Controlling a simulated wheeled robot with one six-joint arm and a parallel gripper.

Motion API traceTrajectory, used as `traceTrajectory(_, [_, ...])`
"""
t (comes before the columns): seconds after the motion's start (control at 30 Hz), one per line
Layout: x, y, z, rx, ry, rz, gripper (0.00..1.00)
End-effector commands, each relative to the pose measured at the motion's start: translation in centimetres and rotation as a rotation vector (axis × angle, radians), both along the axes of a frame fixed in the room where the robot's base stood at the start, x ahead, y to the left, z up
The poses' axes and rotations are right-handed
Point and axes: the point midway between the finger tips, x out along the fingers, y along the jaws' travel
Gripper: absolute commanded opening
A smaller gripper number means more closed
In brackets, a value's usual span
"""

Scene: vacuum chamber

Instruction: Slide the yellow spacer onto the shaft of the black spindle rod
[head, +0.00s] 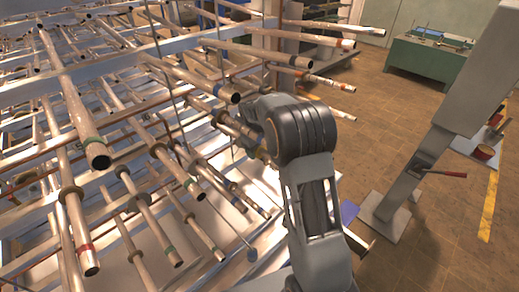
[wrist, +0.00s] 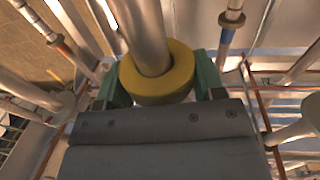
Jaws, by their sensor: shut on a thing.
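The yellow spacer (wrist: 180,72) is a thick ring in the wrist view. My gripper (wrist: 163,80) is shut on it, with a green finger against each side. A smooth grey metal rod (wrist: 140,25) comes down from the top of the wrist view and crosses the ring's upper rim. The rod meets the ring's hole, and the ring looks to be around it. How far it goes in cannot be told. No black band shows on this stretch of rod. In the head view the spacer and fingers are hidden behind my dark wrist.
A rack of many metal rods (head: 72,105) with coloured bands and collars fills the left of the head view. Neighbouring rods (wrist: 230,25) flank my gripper closely. Open floor (head: 385,110) lies to the right, with a grey post (head: 455,100) and a green bench (head: 430,62).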

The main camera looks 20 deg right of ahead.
Motion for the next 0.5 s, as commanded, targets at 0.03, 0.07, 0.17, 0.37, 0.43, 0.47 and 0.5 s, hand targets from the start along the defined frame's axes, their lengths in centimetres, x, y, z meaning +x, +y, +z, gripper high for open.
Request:
traceTrajectory(0.03, [0.03, 0.03, -0.02, 0.0, 0.0, 0.0, 0.36])
traceTrajectory(0.07, [0.04, 0.04, -0.02, 0.0, 0.0, 0.0, 0.36])
traceTrajectory(0.17, [0.05, 0.03, -0.03, 0.0, 0.0, 0.0, 0.36])
traceTrajectory(0.37, [0.07, 0.03, -0.02, 0.0, 0.0, 0.0, 0.36])
traceTrajectory(0.43, [0.21, 0.1, -0.01, 0.0, 0.0, 0.0, 0.36])
traceTrajectory(0.47, [0.31, 0.13, 0.0, 0.0, -0.001, 0.0, 0.36])
traceTrajectory(0.5, [0.49, 0.21, 0.02, 0.0, -0.001, 0.0, 0.36])
